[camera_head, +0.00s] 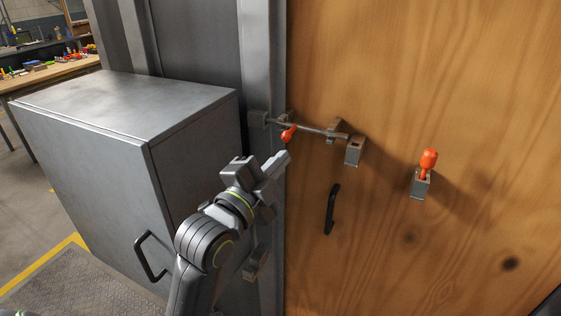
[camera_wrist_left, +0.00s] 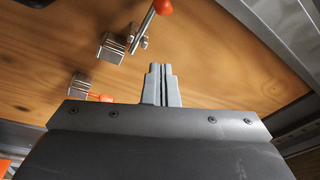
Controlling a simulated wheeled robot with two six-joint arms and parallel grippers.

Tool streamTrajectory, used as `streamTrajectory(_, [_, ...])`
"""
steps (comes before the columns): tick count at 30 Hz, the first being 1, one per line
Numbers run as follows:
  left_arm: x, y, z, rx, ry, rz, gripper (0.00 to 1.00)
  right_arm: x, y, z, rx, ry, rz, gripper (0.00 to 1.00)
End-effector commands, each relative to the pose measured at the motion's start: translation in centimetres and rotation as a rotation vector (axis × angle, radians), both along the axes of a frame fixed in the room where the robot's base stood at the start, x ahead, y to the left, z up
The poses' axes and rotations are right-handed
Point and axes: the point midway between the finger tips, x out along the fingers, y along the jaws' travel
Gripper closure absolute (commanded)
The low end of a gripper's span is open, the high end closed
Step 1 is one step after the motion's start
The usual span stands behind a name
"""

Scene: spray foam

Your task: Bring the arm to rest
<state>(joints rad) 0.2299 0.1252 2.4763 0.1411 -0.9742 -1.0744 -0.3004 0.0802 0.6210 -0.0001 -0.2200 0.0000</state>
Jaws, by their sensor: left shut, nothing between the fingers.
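My left gripper (camera_head: 279,162) is in front of the grey door frame, just below the orange bolt knob (camera_head: 289,133), with a small gap appearing between them. In the left wrist view the fingers (camera_wrist_left: 161,72) are together and hold nothing. The knob (camera_wrist_left: 163,6) shows beyond and above the fingertips there. The steel bolt rod (camera_head: 318,130) runs from the wooden door (camera_head: 480,80) across to a bracket (camera_head: 258,118) on the frame. My right gripper is not in view.
A grey metal cabinet (camera_head: 85,150) with a black handle stands left of my arm. The door carries a black handle (camera_head: 332,208), a metal block (camera_head: 354,151) and an orange-tipped peg (camera_head: 428,160) in a bracket. A workbench (camera_head: 50,75) stands far left.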

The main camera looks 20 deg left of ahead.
Motion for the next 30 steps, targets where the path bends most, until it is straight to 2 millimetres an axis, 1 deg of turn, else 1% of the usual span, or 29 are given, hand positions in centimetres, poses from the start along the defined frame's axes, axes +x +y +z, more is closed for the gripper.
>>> streamTrajectory(9, [0.2, 0.0, -0.2, -0.003, 0.005, 0.001, 1.0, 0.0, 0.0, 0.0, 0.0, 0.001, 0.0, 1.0])
streamTrajectory(11, [0.6, 0.2, -1.1, -0.013, 0.024, 0.004, 1.0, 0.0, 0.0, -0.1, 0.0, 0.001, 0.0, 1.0])
streamTrajectory(14, [2.3, 0.7, -4.4, -0.052, 0.095, 0.018, 1.0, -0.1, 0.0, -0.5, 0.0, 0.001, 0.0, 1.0])
streamTrajectory(17, [4.6, 1.6, -10.1, -0.121, 0.209, 0.045, 1.0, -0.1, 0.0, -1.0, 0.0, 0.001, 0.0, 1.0])
streamTrajectory(18, [5.4, 2.1, -12.9, -0.153, 0.263, 0.061, 1.0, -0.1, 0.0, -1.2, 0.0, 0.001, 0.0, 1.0])
streamTrajectory(19, [5.9, 2.4, -15.1, -0.178, 0.302, 0.072, 1.0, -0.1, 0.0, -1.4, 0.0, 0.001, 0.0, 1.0])
streamTrajectory(20, [6.3, 2.8, -17.4, -0.203, 0.341, 0.085, 1.0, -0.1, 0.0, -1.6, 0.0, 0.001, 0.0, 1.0])
streamTrajectory(21, [6.7, 3.2, -20.4, -0.235, 0.392, 0.104, 1.0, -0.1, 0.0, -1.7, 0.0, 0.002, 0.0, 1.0])
streamTrajectory(22, [6.8, 3.6, -22.7, -0.26, 0.429, 0.119, 1.0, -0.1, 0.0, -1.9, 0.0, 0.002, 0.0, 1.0])
streamTrajectory(23, [6.9, 4.0, -24.9, -0.284, 0.467, 0.135, 1.0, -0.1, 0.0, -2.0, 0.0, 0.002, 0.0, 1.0])
streamTrajectory(24, [6.8, 4.4, -28.0, -0.314, 0.515, 0.157, 1.0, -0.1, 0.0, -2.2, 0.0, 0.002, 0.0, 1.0])
streamTrajectory(26, [6.3, 5.1, -32.6, -0.359, 0.586, 0.191, 1.0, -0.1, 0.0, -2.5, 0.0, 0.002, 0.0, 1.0])
streamTrajectory(27, [5.8, 5.5, -35.5, -0.388, 0.63, 0.215, 1.0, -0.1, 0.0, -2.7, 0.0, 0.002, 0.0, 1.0])
streamTrajectory(29, [4.7, 6.2, -40.0, -0.43, 0.698, 0.253, 1.0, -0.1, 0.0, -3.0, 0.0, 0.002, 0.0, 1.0])
streamTrajectory(30, [3.8, 6.6, -42.9, -0.457, 0.74, 0.279, 1.0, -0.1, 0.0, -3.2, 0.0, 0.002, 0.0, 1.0])
